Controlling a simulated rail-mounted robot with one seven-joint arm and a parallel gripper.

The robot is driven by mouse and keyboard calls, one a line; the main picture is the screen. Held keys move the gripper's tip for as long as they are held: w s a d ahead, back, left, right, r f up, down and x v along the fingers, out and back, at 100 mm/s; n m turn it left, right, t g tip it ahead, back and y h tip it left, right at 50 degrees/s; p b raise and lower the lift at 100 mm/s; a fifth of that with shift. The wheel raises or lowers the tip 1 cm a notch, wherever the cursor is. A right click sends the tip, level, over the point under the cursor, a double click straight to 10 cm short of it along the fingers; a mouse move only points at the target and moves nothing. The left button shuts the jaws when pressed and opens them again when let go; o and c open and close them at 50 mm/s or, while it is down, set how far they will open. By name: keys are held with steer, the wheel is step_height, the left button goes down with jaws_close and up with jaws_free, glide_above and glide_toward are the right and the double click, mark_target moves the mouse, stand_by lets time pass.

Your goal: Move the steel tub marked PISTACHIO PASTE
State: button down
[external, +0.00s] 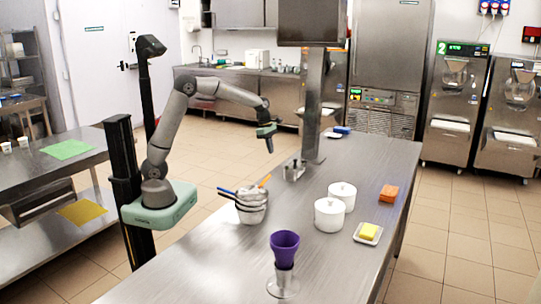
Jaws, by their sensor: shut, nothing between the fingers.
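My gripper (270,146) hangs in the air over the left part of the long steel table (330,262), pointing down. It is shut and holds nothing. No label reading PISTACHIO PASTE is legible, so I cannot tell which thing is the marked tub. A stack of steel vessels (252,212) with blue and orange handles stands at the table's left edge, in front of and below my gripper. A small steel holder or container (294,171) stands right of and below my gripper, apart from it.
Two white lidded pots (330,214) stand right of centre. Near them are an orange block (389,193) and a yellow block (369,230) on a white dish. A purple cup (285,246) sits on a steel stand in front. A monitor post (315,110) rises behind.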

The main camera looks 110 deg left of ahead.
mark_target(295, 171)
steer(key=x, duration=0.4)
steer(key=p+x, duration=0.1)
steer(key=x, duration=0.4)
steer(key=shift+w+a+f, duration=0.15)
steer(key=shift+a, duration=0.05)
steer(key=w, duration=0.1)
steer(key=w+d+p, duration=0.1)
steer(key=w, duration=0.1)
steer(key=shift+w+f, duration=0.1)
steer(key=shift+f, duration=0.05)
steer(key=shift+w+d+f, duration=0.1)
steer(key=shift+w+d, duration=0.1)
steer(key=shift+w, duration=0.2)
steer(key=w+d+p, duration=0.1)
steer(key=w, duration=0.2)
steer(key=w+d+p, duration=0.1)
steer(key=w, duration=0.3)
steer(key=w+d+p, duration=0.1)
steer(key=w+p, duration=0.1)
steer(key=w, duration=0.2)
steer(key=shift+w+d, duration=0.2)
steer(key=shift+w, duration=0.05)
steer(key=shift+s, duration=0.1)
